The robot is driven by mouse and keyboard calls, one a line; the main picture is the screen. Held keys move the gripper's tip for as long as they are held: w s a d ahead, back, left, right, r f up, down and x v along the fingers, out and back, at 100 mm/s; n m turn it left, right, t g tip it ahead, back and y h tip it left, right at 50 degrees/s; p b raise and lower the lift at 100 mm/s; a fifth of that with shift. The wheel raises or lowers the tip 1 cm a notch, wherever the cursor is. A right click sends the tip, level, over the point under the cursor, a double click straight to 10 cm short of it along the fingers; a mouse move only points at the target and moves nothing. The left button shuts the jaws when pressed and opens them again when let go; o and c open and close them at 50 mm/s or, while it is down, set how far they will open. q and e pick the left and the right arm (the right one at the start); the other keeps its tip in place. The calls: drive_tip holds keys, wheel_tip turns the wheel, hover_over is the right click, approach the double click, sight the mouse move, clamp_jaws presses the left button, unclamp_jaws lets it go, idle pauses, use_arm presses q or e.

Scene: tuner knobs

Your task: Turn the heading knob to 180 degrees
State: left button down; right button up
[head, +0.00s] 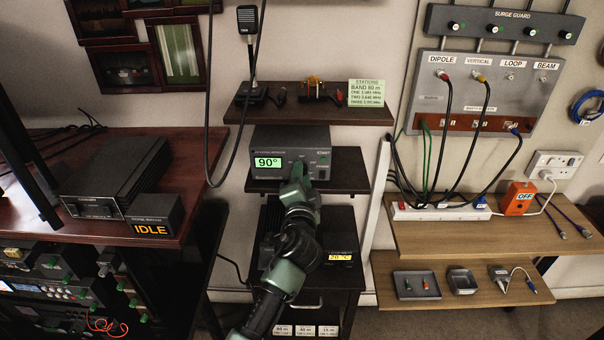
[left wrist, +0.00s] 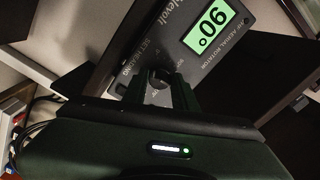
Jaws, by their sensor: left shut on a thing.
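The heading knob (left wrist: 157,80) is on the front of the dark aerial rotator box (head: 262,139), which stands on the middle shelf. The box's green display (head: 267,162) reads 90°. The display also shows in the left wrist view (left wrist: 207,32), turned nearly upside down. My left gripper (head: 298,172) is at the front of the box. In the left wrist view its fingers are shut on the knob, one on each side. In the head view the gripper hides the knob. My right gripper is in neither view.
A shelf (head: 380,116) above holds a microphone stand and a green stations card (head: 366,93). A device with a yellow display (head: 340,256) sits below the box. A white power strip (head: 440,211) and cables are at right. A desk with a black unit (head: 112,180) is at left.

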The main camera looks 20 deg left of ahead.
use_arm(q)
drive_tip(key=shift+a+r+m, duration=0.15)
drive_tip(key=shift+a+m, duration=0.05)
drive_tip(key=shift+m, duration=0.2)
drive_tip(key=c, duration=1.1)
unclamp_jaws()
drive_tip(key=shift+w, duration=0.1)
drive_tip(key=b+v, duration=0.1)
drive_tip(key=v, duration=0.6)
drive_tip(key=shift+s, duration=0.3)
